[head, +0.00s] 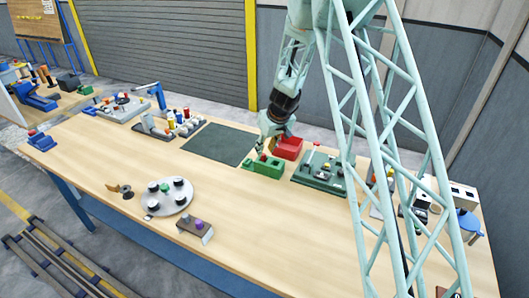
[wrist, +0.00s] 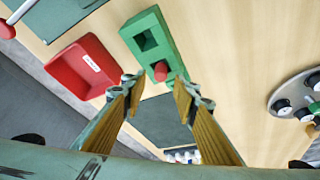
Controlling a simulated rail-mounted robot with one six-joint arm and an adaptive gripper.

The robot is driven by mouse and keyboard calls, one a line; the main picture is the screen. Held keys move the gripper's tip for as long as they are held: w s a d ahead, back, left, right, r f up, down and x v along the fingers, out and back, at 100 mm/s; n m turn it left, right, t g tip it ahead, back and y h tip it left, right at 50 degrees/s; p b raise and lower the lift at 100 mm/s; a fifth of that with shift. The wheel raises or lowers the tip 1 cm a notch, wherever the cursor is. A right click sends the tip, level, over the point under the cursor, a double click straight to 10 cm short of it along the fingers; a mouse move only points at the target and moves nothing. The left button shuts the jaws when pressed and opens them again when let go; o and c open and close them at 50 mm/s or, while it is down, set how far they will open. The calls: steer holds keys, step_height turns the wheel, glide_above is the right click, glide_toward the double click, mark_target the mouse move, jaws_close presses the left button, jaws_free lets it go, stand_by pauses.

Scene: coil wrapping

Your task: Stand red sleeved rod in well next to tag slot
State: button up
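A green block (wrist: 166,40) with square openings lies below my gripper; it also shows in the head view (head: 262,168). A red round-topped rod (wrist: 160,71) stands at the block's lower end in the wrist view, seen nearly end-on; its lower part is hidden. A small red top also shows at the block in the head view (head: 263,157). My gripper (wrist: 157,82) is open, its two yellow-padded fingers apart and the red rod's top in line with the gap between them. In the head view my gripper (head: 269,133) is above the block. I cannot make out a tag slot for certain.
A red bin (wrist: 84,66) with a white label stands beside the block. A dark green mat (head: 220,143) lies to the left in the head view. A green fixture board (head: 320,180) is to the right. A round grey plate (head: 168,203) with black knobs sits nearer the front.

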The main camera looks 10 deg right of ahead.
steer(key=v, duration=0.9)
steer(key=shift+s+r, duration=0.1)
stand_by(0.9)
steer(key=s+a+r+m, duration=0.1)
steer(key=s+a+r, duration=0.1)
steer(key=s+r, duration=1.25)
steer(key=s+a+r, duration=0.3)
steer(key=s+r, duration=1.1)
steer(key=s, duration=0.1)
steer(key=s+d+r+m, duration=0.1)
steer(key=s, duration=1.5)
steer(key=s+d+r+m+h, duration=0.1)
steer(key=s+d+r, duration=0.1)
steer(key=s, duration=1.4)
steer(key=shift+s+d+m, duration=0.2)
steer(key=shift+m, duration=0.1)
